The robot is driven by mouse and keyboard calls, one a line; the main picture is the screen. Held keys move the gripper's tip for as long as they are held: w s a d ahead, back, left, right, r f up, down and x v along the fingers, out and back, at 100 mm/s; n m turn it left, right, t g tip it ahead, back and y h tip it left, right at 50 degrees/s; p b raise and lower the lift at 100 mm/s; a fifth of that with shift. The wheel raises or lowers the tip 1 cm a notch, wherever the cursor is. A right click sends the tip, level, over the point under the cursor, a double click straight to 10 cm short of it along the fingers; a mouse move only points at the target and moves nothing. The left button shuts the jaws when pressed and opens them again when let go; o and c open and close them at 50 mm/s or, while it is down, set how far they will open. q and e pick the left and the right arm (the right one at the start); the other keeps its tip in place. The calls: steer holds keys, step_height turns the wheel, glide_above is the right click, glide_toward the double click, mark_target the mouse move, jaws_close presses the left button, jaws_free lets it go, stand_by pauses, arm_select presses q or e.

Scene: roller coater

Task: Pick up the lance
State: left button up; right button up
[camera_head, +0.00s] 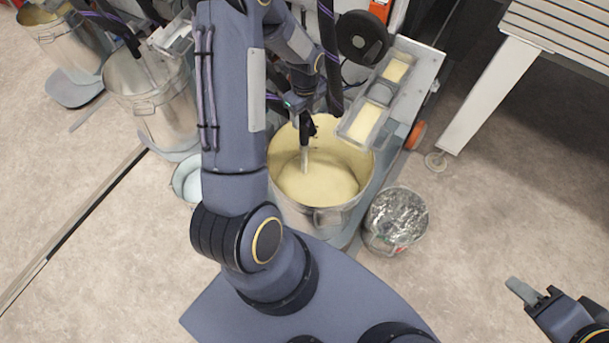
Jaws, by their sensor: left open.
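The lance (304,160) is a thin grey metal tube with a dark upper part. It stands nearly upright in a large metal pot (331,217) of pale yellow liquid (318,187). My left arm reaches up and over, and my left gripper (298,103) is at the lance's dark upper end, above the pot. It is open; its fingers are small and dark here, and I cannot tell whether they are around the lance or beside it. My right gripper (523,291) is low at the right, far from the lance; its finger gap is not clear.
A bucket with a crumpled silvery top (396,217) stands right of the pot. A machine with a yellow-filled tray (365,123) and a black wheel (362,37) is behind. More metal pots (150,103) stand left. A white table leg (490,95) is at right. Floor at right is clear.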

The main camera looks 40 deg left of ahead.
mark_target(305, 127)
arm_select(q)
steer(key=f, duration=0.2)
steer(key=f+b, duration=0.1)
steer(key=f, duration=0.1)
steer(key=shift+s+d, duration=0.2)
steer(key=shift+s, duration=0.15)
steer(key=shift+f, duration=0.55)
steer(key=shift+c, duration=0.4)
jaws_close()
